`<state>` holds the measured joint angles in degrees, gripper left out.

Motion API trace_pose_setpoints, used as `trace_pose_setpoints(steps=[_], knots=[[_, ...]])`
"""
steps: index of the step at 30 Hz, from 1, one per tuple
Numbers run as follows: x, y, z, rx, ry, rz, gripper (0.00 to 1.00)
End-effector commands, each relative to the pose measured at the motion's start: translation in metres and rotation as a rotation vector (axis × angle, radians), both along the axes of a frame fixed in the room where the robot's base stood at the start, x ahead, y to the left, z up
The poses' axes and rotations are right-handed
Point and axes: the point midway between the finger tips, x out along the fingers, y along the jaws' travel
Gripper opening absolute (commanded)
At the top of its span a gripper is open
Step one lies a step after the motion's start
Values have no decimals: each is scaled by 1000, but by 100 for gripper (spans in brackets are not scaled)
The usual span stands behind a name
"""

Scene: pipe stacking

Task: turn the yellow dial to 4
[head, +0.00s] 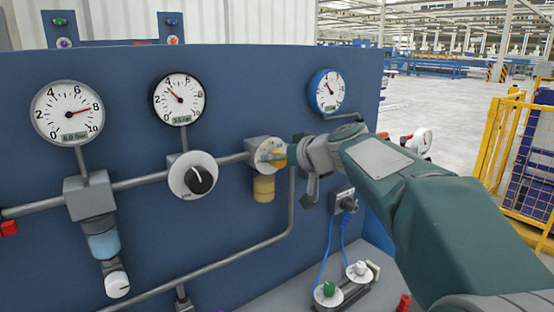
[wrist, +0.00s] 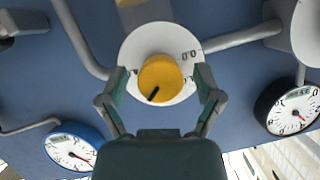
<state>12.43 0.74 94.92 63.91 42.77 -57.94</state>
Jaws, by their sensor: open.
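The yellow dial (wrist: 159,78) sits on a round white plate (wrist: 183,48) with dark numbers around its edge. A dark pointer mark on the knob points to the lower left in the wrist view. Most numbers are too small or hidden to read. In the head view the dial (head: 279,158) shows only partly beside my gripper (head: 300,158). In the wrist view my gripper (wrist: 160,84) is open, with one finger on each side of the dial. I cannot tell whether the fingers touch the knob.
A black knob (head: 201,180) on a white plate is left of the dial, below a black-rimmed gauge (head: 179,99). A blue-rimmed gauge (head: 327,92) is above right. Grey pipes (head: 140,181) cross the blue panel. A socket with blue cables (head: 343,200) lies below my arm.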

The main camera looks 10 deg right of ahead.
Motion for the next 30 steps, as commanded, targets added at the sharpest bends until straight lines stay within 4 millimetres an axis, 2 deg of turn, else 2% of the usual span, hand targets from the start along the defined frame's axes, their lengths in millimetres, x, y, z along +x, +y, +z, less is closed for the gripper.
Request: trace_pose_setpoints(steps=[8, 9, 14, 15, 23, 30], knots=[[2, 2, -1, 0, 0, 1, 84], [2, 2, -1, 0, 0, 0, 80], [2, 2, -1, 0, 0, 0, 8], [2, 2, -1, 0, 0, 0, 2], [3, 1, -1, 8, 3, 0, 2], [3, 0, -2, 84, 36, -2, 2]])
